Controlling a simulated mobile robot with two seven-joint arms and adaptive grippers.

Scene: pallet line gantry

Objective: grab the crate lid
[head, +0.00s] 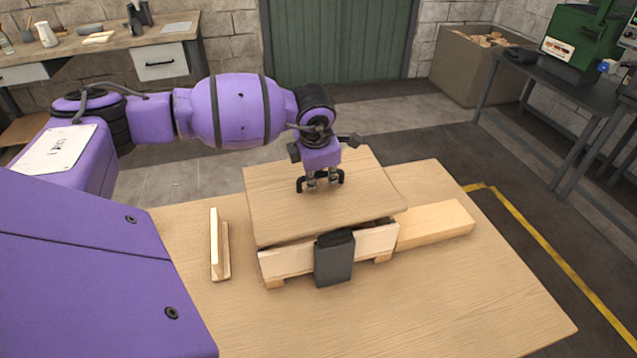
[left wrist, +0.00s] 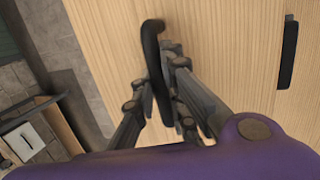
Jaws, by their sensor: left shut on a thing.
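The crate lid (head: 285,208) is a flat light-wood panel over the low wooden crate (head: 290,262) on the table. A black handle (head: 299,185) stands on the lid. My left gripper (head: 322,183) comes from above and is shut on this handle. In the left wrist view, the handle (left wrist: 152,45) passes between the fingers (left wrist: 168,85), above the wood grain of the lid (left wrist: 220,50). A dark gap shows between the lid's front edge and the crate; I cannot tell whether the lid is fully clear of it. My right gripper is out of view.
A dark grey block (head: 334,260) stands against the crate's front. A wooden beam (head: 436,225) lies right of the crate, and a small upright wooden piece (head: 219,245) stands left. The table (head: 430,310) is bare at front right. Workbenches stand farther back.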

